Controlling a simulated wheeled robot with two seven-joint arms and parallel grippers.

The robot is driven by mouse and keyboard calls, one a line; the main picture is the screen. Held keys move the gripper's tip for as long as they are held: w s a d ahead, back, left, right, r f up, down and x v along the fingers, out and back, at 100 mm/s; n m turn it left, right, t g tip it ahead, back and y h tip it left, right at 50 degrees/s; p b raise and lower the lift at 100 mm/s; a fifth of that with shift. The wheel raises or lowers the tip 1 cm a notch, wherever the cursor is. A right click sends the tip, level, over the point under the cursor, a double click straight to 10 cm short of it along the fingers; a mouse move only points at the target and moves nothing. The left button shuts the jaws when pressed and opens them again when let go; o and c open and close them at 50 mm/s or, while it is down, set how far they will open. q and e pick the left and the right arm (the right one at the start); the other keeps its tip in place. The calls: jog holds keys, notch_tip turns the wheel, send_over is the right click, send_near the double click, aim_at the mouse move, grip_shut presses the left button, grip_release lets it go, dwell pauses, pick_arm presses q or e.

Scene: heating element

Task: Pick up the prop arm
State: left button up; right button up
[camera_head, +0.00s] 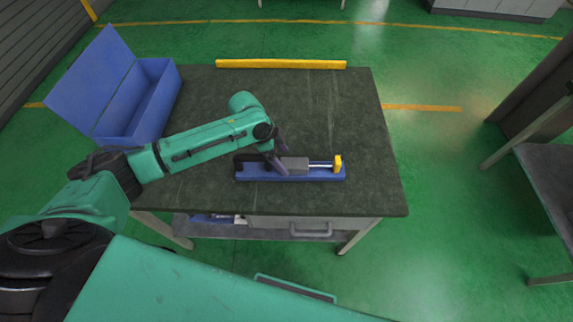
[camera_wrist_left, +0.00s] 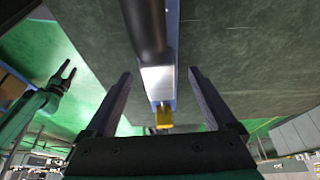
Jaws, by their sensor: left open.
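A long blue base (camera_head: 300,177) lies on the dark table and carries a black part at its left, a grey block (camera_head: 294,164), a thin rod and a yellow end piece (camera_head: 338,163). I cannot tell which part is the prop arm. My right gripper (camera_wrist_left: 69,70) shows at the left there, open and empty.
A blue open box (camera_head: 150,105) with a raised lid stands at the table's left. A yellow bar (camera_head: 281,64) lies along the back edge. The table (camera_head: 360,120) is clear at the right. Another table (camera_head: 550,175) stands at the far right.

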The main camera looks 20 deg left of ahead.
pick_arm(q)
jog(key=shift+x, duration=1.2)
jog(key=shift+s+f, duration=0.1)
jog(key=shift+s, duration=0.05)
jog(key=c, duration=0.3)
grip_shut()
pick_arm(e)
jog(key=shift+d+r, duration=0.2)
jog(key=shift+r, duration=0.2)
pick_arm(q)
jog(key=shift+r, duration=0.2)
pick_arm(e)
jog(key=shift+w, duration=0.1)
